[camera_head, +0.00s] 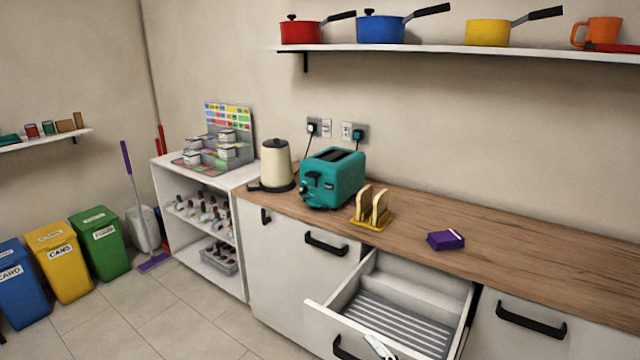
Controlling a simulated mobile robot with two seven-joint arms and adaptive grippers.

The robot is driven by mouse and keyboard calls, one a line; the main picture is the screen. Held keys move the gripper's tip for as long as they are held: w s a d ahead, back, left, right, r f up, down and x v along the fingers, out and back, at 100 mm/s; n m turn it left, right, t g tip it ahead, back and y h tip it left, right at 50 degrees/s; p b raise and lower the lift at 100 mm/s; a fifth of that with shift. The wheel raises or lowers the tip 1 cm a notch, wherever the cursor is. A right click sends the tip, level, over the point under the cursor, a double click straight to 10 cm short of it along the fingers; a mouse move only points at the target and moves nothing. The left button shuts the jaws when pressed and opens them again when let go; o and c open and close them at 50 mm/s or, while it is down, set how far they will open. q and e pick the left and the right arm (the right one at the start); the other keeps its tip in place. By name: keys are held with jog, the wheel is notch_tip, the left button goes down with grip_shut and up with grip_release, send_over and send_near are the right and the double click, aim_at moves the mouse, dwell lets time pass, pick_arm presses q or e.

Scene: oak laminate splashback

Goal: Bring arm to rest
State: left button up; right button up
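No arm of mine can be made out for certain in the head view. A small white piece (379,347) shows at the front of the open drawer, near the bottom edge of the picture. I cannot tell whether it is part of my arm or a separate thing. The drawer (325,318) stands pulled out below the wooden counter (530,240), with a grey ribbed insert (395,322) inside. Its black handle (345,350) is partly cut off by the picture's edge.
The counter bears a cream kettle (277,165), a teal toaster (333,178), a yellow toast rack (372,222) and a purple box (445,240). Pans stand on the wall shelf (420,52). Bins stand at left, with free tiled floor (160,315) before the cabinets.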

jog(key=s+d+f+m+g+h, duration=0.2)
jog(key=s+d+f+m, duration=0.1)
jog(key=f, duration=0.5)
jog(key=s+d+f+m+g+h, duration=0.2)
jog(key=s+d+f+m+h, duration=0.1)
jog(key=s+d+f, duration=0.3)
jog(key=s+d+f+m+g+h, duration=0.2)
jog(key=s+d+f+m, duration=0.2)
jog(key=f, duration=0.6)
jog(key=shift+s+d+f+m, duration=0.35)
jog(key=shift+s+d+m, duration=0.05)
jog(key=shift+s, duration=0.5)
